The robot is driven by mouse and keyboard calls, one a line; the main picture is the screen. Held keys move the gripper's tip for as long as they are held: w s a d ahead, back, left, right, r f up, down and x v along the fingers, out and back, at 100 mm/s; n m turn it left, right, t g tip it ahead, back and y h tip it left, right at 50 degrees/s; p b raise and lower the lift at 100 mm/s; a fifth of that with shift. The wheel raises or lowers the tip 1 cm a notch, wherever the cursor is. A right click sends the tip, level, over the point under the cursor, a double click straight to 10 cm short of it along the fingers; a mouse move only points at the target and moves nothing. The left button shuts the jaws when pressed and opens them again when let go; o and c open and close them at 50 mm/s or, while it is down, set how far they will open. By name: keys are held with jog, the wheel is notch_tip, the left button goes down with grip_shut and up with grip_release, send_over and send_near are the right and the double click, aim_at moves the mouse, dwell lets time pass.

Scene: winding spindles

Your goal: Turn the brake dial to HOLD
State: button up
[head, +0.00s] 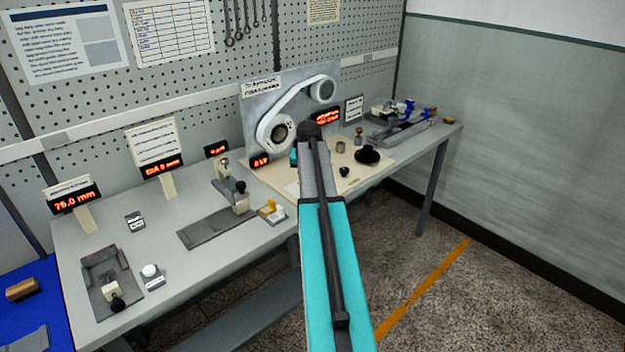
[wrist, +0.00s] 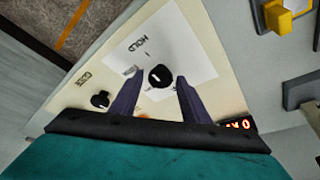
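The brake dial is a round black knob (wrist: 160,75) on a white plate (wrist: 188,42) in the wrist view. The word HOLD (wrist: 131,47) is printed beside it, up and left of the knob in that picture. A small pale mark shows on the knob, but I cannot tell which way it points. My gripper (wrist: 157,84) is open, with one dark finger on each side of the knob's lower part. I cannot tell whether the fingers touch it. In the head view my arm hides the dial and the fingertips.
A smaller black knob (wrist: 100,99) stands on the same cream board (head: 385,172), left of my fingers in the wrist view. An orange display (wrist: 236,126) is at its edge. A belt and pulley panel (head: 262,97) stands behind.

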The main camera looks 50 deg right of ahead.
jog(key=shift+o, duration=0.4)
jog(key=b+v, duration=0.2)
jog(key=v, duration=1.1)
jog(key=shift+r, duration=0.4)
jog(key=shift+s+a, duration=0.1)
jog(key=shift+s, duration=0.05)
dwell(0.3)
